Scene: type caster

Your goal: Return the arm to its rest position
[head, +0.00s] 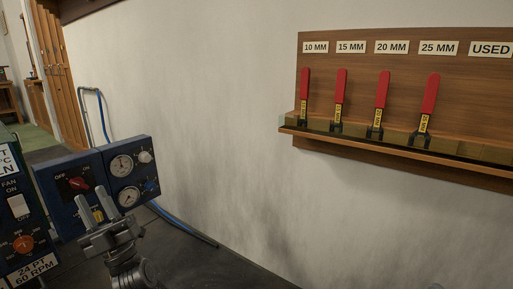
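My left gripper (96,207) is at the lower left, fingers pointing up, in front of a blue control panel (62,172). Its two fingers stand apart, with a small yellow patch showing between them. I cannot tell whether the fingers touch the panel. My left arm comes up from the bottom edge below it. My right gripper is not in view; a small grey bit at the bottom edge on the right is too little to identify.
The panel has a red knob (78,184) and gauges (121,165). A green machine (13,215) stands at far left. A wooden wall rack (402,151) at right holds several red-handled tools (382,90). A blue hose (185,223) runs behind. The middle before the wall is clear.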

